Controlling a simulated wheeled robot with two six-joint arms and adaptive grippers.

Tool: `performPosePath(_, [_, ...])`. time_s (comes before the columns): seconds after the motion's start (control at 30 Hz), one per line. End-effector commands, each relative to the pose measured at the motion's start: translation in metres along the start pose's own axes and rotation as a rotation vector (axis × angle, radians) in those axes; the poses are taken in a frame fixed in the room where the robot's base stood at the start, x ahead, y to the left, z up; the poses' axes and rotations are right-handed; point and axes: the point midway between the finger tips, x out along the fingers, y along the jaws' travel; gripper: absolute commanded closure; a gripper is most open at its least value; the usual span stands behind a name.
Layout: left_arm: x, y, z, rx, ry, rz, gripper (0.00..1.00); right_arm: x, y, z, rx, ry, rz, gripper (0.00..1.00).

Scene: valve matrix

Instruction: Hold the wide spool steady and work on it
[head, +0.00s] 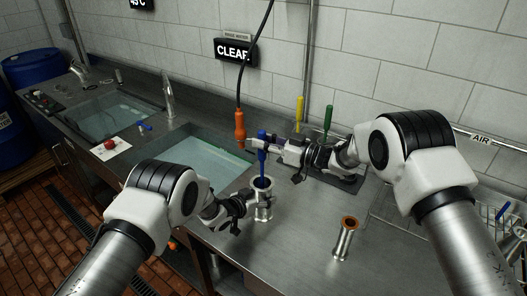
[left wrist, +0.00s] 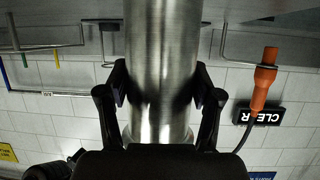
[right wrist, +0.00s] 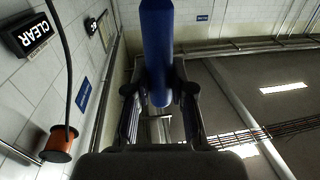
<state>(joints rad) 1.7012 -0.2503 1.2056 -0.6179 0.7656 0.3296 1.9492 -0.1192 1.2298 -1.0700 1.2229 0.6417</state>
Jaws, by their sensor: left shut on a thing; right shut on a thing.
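The wide spool (head: 263,209) is a shiny steel tube with flanged ends, upright at the counter's front edge beside the basin. My left gripper (head: 250,200) is shut on its side; in the left wrist view the steel barrel (left wrist: 162,50) fills the space between the fingers. My right gripper (head: 262,146) is shut on a blue-handled tool (head: 262,136), held upright over the spool's open top. The blue handle (right wrist: 158,45) also shows between the fingers in the right wrist view. The tool's lower end reaches the spool's mouth; how far in it goes is hidden.
A narrower steel spool (head: 345,241) with a brown-orange inside stands to the right. Yellow (head: 299,108) and green (head: 328,118) handles stand behind my right gripper. An orange nozzle (head: 239,125) hangs from a black cable. A water-filled basin (head: 190,160) lies left.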

Motion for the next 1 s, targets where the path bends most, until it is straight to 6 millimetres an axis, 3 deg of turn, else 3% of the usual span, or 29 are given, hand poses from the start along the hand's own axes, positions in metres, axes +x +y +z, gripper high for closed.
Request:
performPosePath(0.6, [0.000,0.001,0.003,-0.002,-0.005,0.000,0.90,0.001,0.000,-0.088,-0.003,0.004,0.000,1.00])
performPosePath(1.0, [0.000,0.001,0.002,-0.001,-0.005,0.001,0.90,0.001,0.000,-0.096,-0.003,0.003,0.000,1.00])
